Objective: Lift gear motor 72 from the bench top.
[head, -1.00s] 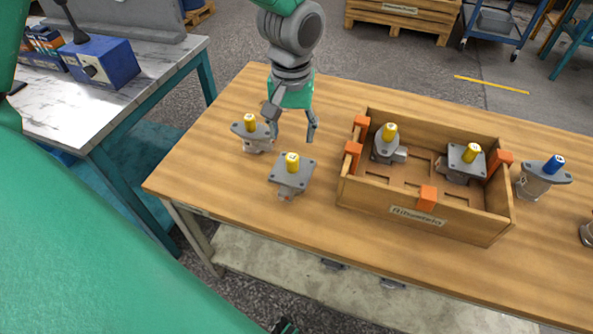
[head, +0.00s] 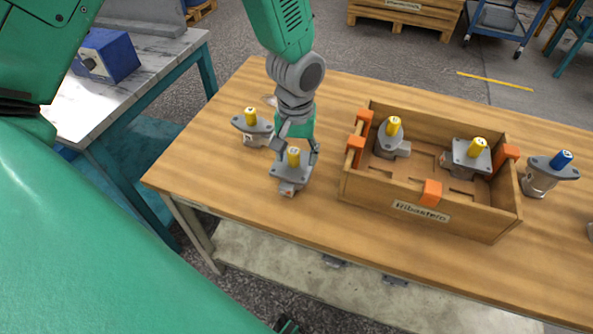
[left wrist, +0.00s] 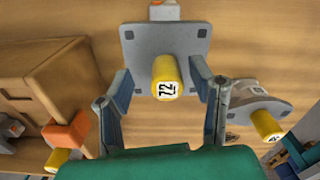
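Gear motor 72 (head: 291,172) stands on the wooden bench top (head: 225,205), left of the crate. It has a grey square flange and a yellow shaft cap, whose label "72" reads in the left wrist view (left wrist: 166,78). My left gripper (head: 296,150) is above it, pointing down. Its fingers, seen in the left wrist view (left wrist: 162,85), stand apart on either side of the yellow cap, with a gap on each side. The gripper is open and holds nothing. My right gripper is not in view.
A second yellow-capped motor (head: 253,128) with an oval flange stands close on the left. The wooden crate (head: 470,227) on the right holds two yellow-capped motors and has orange clips. A blue-capped motor (head: 545,178) stands beyond it. The bench's front left is clear.

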